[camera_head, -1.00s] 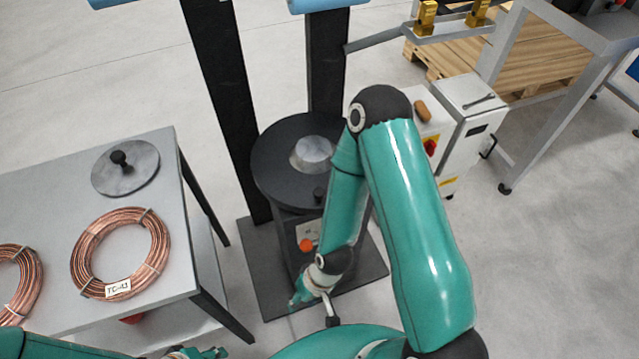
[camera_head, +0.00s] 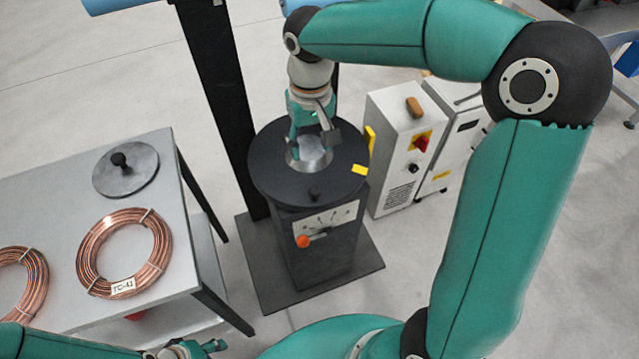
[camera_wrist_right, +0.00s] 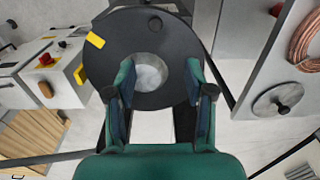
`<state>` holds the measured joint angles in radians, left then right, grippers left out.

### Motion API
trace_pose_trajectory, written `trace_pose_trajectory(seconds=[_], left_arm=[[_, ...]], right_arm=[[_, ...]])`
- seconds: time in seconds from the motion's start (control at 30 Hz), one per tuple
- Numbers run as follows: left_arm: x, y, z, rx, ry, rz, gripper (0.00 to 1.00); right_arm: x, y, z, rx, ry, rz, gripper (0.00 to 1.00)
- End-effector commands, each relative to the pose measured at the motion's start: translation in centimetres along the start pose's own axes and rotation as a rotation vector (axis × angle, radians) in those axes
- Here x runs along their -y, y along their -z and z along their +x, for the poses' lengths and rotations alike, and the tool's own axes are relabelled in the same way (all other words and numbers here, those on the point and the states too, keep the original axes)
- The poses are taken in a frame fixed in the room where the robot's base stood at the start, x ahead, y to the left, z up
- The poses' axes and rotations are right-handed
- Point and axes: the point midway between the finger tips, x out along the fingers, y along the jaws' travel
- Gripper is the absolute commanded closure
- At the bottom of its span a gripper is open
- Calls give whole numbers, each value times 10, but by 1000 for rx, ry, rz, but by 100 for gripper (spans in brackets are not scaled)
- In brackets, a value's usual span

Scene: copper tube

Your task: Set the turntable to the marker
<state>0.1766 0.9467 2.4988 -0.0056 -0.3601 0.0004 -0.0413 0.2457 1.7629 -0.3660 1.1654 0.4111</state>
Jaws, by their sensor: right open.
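The turntable (camera_head: 275,180) is a black disc with a pale metal centre, on a dark pedestal. A small black knob (camera_head: 314,193) stands on its near rim. A yellow mark (camera_head: 359,170) lies on the disc's right edge. Another yellow strip (camera_head: 370,140) stands just beyond that edge, apart from the mark. My right gripper (camera_head: 311,143) is over the disc's centre, open and pointing down. In the right wrist view its fingers (camera_wrist_right: 160,91) frame the pale centre, with nothing between them. My left gripper (camera_head: 192,350) is at the bottom edge, partly cut off; its opening is unclear.
A dial plate with an orange-knobbed lever (camera_head: 303,241) is on the pedestal's front. A grey control box (camera_head: 402,150) stands close on the right. A table (camera_head: 60,190) on the left bears copper coils (camera_head: 158,250) and a round knobbed lid (camera_head: 125,180). A black column rises behind.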

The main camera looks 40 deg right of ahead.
Motion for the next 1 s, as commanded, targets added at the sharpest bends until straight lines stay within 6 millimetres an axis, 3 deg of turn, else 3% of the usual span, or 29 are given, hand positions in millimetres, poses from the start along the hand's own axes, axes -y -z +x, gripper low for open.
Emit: trace_pose_trajectory(seconds=[0.1,0.27,0.8,1.0], left_arm=[[0,0,0,0,0,0,60],[0,0,0,0,0,0,60],[-1,0,-3,0,0,0,60],[-1,0,-4,0,0,0,60]], right_arm=[[-7,-2,-8,1,-17,14,46],[-8,-4,10,7,-19,15,46],[-10,-5,121,9,-17,16,46],[-10,-4,148,7,-17,16,46]])
